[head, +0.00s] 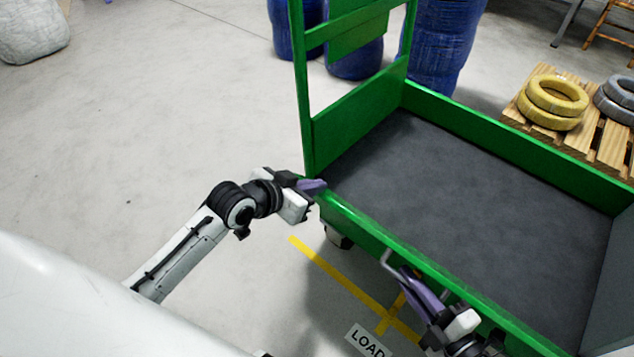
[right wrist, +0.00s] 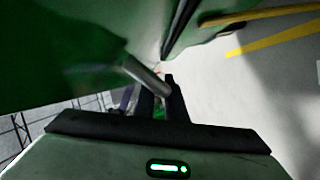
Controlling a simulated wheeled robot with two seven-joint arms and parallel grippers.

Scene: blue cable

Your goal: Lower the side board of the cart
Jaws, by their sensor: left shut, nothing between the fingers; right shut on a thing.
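The green cart (head: 455,190) has a dark grey bed, and its near side board (head: 357,228) runs along the edge closest to me and looks upright. A bent grey metal handle (head: 386,258) sticks out from this board's outer side. My right gripper (head: 412,282) is shut on the handle, with its fingers partly hiding it. In the right wrist view the handle bar (right wrist: 147,76) runs between the fingers (right wrist: 158,100), beside a green panel. My left gripper (head: 314,186) is shut and empty at the cart's near left corner, by the board's end; I cannot tell whether it touches.
A green end frame (head: 304,90) rises at the cart's left end. Blue drums (head: 440,40) stand behind it. A wooden pallet (head: 545,80) with yellow and grey rings (head: 555,98) lies beyond the far board. Yellow tape (head: 335,272) marks the floor, clear at left.

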